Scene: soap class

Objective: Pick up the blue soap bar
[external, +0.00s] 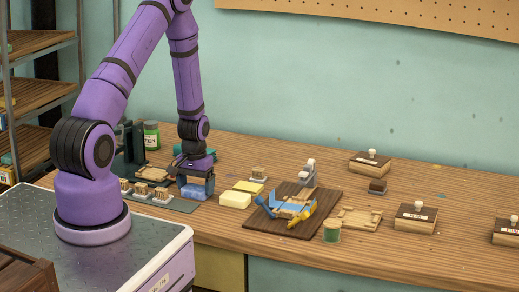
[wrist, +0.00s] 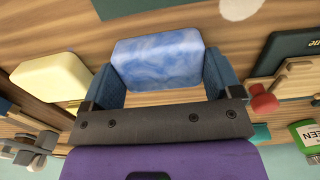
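The blue soap bar (wrist: 158,62) has a marbled blue and white surface and lies between the two fingers of my gripper (wrist: 159,72) in the wrist view. In the external view, the soap bar (external: 193,192) is on the worktop right under my gripper (external: 195,184), which points down at it. One finger is at each side of the bar with almost no visible gap. I cannot tell whether the fingers press on it or whether it is lifted.
Pale yellow bars (external: 235,200) lie just right of the blue bar. A dark green mat (external: 180,206) with small soaps on stands is at its left. A green jar (external: 151,135) stands behind. A brown board (external: 262,222) with tools is farther right.

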